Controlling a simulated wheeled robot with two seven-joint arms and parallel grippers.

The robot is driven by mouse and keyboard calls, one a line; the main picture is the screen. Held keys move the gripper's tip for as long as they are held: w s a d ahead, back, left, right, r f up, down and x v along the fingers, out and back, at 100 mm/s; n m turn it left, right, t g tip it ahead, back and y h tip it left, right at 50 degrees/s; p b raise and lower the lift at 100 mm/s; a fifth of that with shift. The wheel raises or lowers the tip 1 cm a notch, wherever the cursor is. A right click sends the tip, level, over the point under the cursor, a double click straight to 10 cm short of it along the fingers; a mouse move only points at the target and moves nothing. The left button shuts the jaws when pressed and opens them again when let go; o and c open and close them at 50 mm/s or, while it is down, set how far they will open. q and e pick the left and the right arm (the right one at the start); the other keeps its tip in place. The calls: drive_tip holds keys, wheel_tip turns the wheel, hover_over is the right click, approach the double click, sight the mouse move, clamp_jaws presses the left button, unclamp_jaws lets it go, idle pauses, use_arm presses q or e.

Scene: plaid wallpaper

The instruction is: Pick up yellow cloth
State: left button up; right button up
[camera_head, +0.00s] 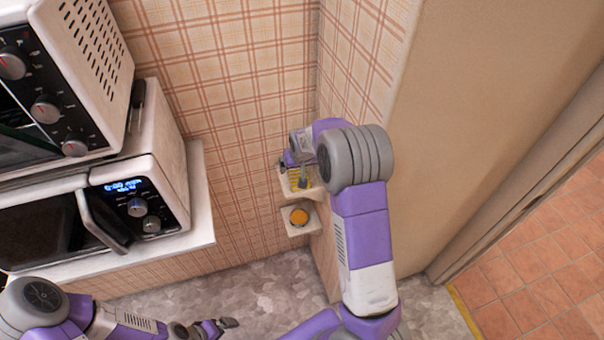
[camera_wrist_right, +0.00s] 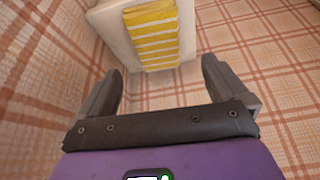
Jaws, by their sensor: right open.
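The yellow cloth (camera_wrist_right: 152,32) has white stripes and lies on a small white corner shelf (camera_wrist_right: 108,38), draped over its front edge. In the head view the cloth (camera_head: 312,178) is partly hidden behind my right arm. My right gripper (camera_wrist_right: 162,88) is open and empty, with the cloth ahead of and between its two fingers, apart from them as far as I can see. In the head view the right gripper (camera_head: 293,172) is at the upper shelf. My left gripper (camera_head: 215,326) is low at the bottom edge, away from the cloth; its jaw state is unclear.
A lower corner shelf (camera_head: 300,230) holds a round orange-yellow thing (camera_head: 299,216). Plaid walls meet close beside the corner shelves. A doorway with tiled floor (camera_head: 545,270) is at right.

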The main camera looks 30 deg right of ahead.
sight(298, 173)
drive_tip(key=shift+d+f, duration=0.2)
drive_tip(key=shift+f, duration=0.15)
drive_tip(key=b+x, duration=0.1)
drive_tip(key=x, duration=0.6)
drive_tip(key=shift+b, duration=0.3)
drive_tip(key=shift+r, duration=0.1)
drive_tip(key=c, duration=1.1)
